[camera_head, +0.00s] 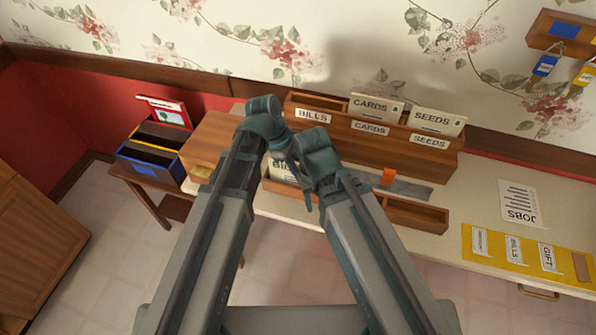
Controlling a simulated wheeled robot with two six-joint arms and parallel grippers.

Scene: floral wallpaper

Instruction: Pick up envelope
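A pale envelope marked with letters that seem to begin "BI" (281,172) stands in the lower wooden tray, partly hidden by my arms. A cards envelope (375,106) and a seeds envelope (436,121) stand in the labelled slots of the wooden sorter (400,150). The slot labelled BILLS shows no envelope. My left gripper (291,158) and my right gripper (306,190) are close together in front of the sorter, by the partly hidden envelope. Their fingers overlap from this view, so I cannot tell whether they are open or touch it.
A small rack with a red-framed card (166,112) stands at the left beside a wooden box (208,146). A grey strip with an orange piece (400,186) lies before the sorter. A JOBS sheet (520,204) and a yellow label strip (505,248) lie on the right counter.

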